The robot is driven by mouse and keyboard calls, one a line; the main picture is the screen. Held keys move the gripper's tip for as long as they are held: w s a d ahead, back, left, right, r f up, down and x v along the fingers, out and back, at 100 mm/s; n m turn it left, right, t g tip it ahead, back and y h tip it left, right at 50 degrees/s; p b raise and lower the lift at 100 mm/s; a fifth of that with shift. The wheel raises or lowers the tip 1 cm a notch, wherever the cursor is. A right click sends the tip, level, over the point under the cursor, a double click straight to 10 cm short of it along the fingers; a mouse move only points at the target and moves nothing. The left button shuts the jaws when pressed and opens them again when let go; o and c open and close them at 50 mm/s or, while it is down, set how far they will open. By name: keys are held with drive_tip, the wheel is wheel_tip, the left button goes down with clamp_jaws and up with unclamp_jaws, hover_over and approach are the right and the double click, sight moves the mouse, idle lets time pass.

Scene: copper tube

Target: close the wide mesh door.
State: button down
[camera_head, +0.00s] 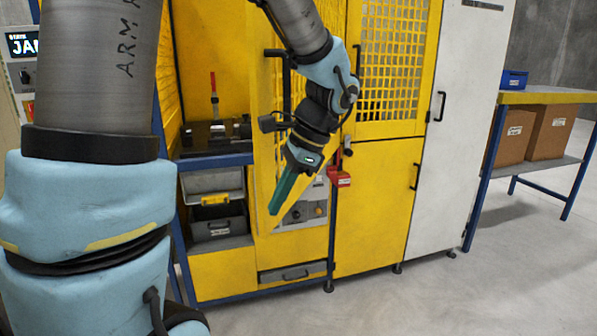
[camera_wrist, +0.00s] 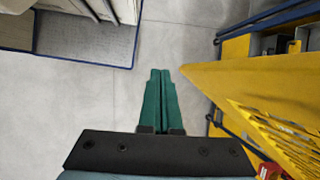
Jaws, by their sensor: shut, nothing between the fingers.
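The wide mesh door (camera_head: 262,150) is yellow and stands open, swung out towards me and seen steeply from the side in the head view. Its mesh and black handle show partly behind my arm. In the wrist view the door (camera_wrist: 235,80) fills the right side, its free edge just right of my fingers. My gripper (camera_head: 274,211) points down and left in front of the door in the head view. Its green fingers are shut and empty, as the wrist view (camera_wrist: 160,72) also shows. I see a gap beside the door edge there; contact cannot be told.
A second yellow mesh door (camera_head: 390,75) is closed to the right, beside a white cabinet (camera_head: 450,130). A red lock-like part (camera_head: 339,178) hangs near my gripper. Grey bins (camera_head: 215,222) sit in the open bay at left. The floor in front (camera_head: 440,305) is clear.

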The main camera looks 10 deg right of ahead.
drive_tip(key=s+d+r+m+t+y+p, duration=0.1)
drive_tip(key=d+r+m+t+y, duration=0.25)
drive_tip(key=d+r+m, duration=0.5)
drive_tip(key=n+p, duration=0.1)
drive_tip(key=p, duration=0.3)
approach(263, 187)
drive_tip(key=x, duration=0.5)
drive_tip(key=shift+w+a+f+h, duration=0.15)
drive_tip(key=shift+a+f+h, duration=0.1)
drive_tip(key=shift+a+h, duration=0.1)
